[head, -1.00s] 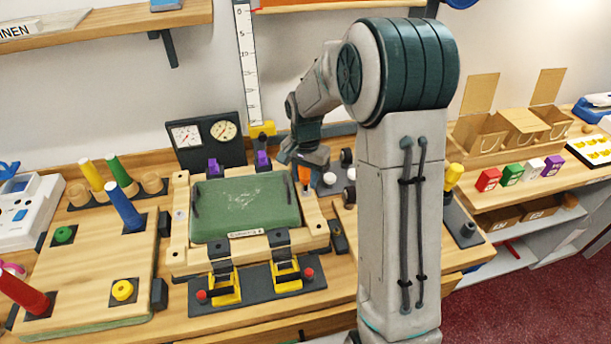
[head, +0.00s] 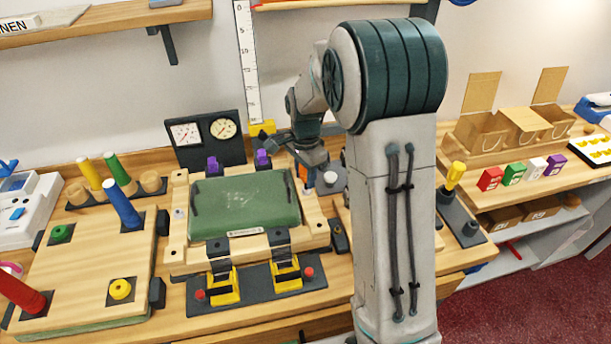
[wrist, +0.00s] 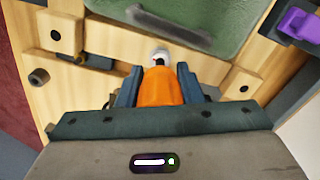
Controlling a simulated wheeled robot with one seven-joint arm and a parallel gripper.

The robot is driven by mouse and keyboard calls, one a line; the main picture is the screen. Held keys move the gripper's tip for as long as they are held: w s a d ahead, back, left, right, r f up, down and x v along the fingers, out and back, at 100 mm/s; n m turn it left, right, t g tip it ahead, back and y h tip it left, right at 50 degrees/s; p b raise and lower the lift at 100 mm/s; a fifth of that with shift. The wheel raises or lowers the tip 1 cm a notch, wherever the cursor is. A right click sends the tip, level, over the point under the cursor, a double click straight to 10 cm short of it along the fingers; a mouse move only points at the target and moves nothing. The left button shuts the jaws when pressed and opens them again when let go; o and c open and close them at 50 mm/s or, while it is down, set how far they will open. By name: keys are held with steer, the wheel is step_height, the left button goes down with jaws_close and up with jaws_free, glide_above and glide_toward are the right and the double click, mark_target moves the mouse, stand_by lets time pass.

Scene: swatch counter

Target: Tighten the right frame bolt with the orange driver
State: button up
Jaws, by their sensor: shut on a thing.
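My gripper (head: 305,179) is at the right side of the wooden frame (head: 318,236), which surrounds a green panel (head: 245,207). In the wrist view, both blue fingers of my gripper (wrist: 159,82) are shut on the orange driver (wrist: 160,90). A small patch of the driver's orange handle (head: 303,173) shows in the head view. A pale, round metal part with a dark centre (wrist: 160,56) shows just beyond the handle, over the wood. I cannot tell whether it is the driver's end or the right frame bolt, or whether the driver touches the bolt.
Yellow clamps (head: 286,274) stand at the frame's front and purple clamps (head: 262,159) at its back. Dials (head: 205,133) stand behind. A yellow driver (head: 454,176) stands in a dark rack (head: 459,221) to the right. A wooden board (head: 82,262) with coloured pegs lies left.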

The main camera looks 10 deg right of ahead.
steer(key=m, duration=0.5)
steer(key=m+p, duration=0.1)
steer(key=m, duration=0.3)
steer(key=shift+w+m, duration=0.1)
steer(key=shift+m, duration=0.2)
steer(key=o, duration=0.7)
steer(key=shift+o, duration=0.2)
